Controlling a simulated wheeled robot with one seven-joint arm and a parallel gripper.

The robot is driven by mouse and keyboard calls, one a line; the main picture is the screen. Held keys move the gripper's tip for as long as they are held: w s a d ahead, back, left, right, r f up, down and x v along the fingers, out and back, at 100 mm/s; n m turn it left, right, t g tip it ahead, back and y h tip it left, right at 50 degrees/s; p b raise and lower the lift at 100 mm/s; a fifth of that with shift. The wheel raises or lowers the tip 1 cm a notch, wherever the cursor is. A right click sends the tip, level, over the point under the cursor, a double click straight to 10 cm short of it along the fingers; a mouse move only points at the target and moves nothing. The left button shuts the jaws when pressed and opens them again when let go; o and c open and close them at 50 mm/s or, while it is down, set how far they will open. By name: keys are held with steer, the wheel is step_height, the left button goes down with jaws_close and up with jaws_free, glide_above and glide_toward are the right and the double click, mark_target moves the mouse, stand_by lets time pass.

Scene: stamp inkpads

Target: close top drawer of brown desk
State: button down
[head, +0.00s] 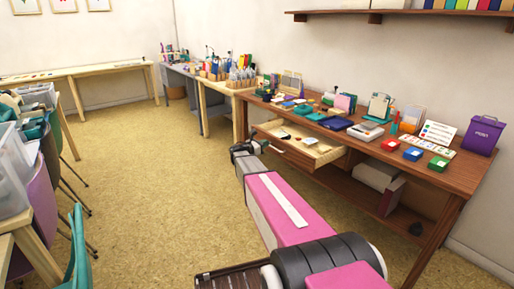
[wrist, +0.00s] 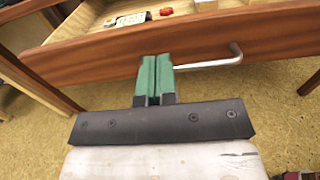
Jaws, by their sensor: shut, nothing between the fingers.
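The brown desk (head: 425,172) stands along the right wall. Its top drawer (head: 313,152) is pulled open, with a pale wooden inside. In the wrist view the drawer's brown front (wrist: 100,58) spans the picture, with a silver bar handle (wrist: 218,62) on it. My gripper (wrist: 155,62) is shut and empty, its green fingers pointing at the drawer front just left of the handle's free-looking end. I cannot tell whether the fingertips touch the front. In the head view my gripper (head: 243,148) is beside the drawer's left end.
Small items lie in the drawer, among them a red one (wrist: 166,11). Inkpads, a purple box (head: 482,135) and other stationery cover the desktop. Boxes (head: 378,175) sit on the lower shelf. Chairs and a table stand at the left. The floor (head: 140,185) between is clear.

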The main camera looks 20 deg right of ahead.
mark_target(274, 140)
steer(key=shift+x, duration=2.2)
steer(key=shift+d, duration=0.1)
steer(key=x, duration=2.3)
steer(key=shift+d+f, duration=0.1)
steer(key=shift+d, duration=0.2)
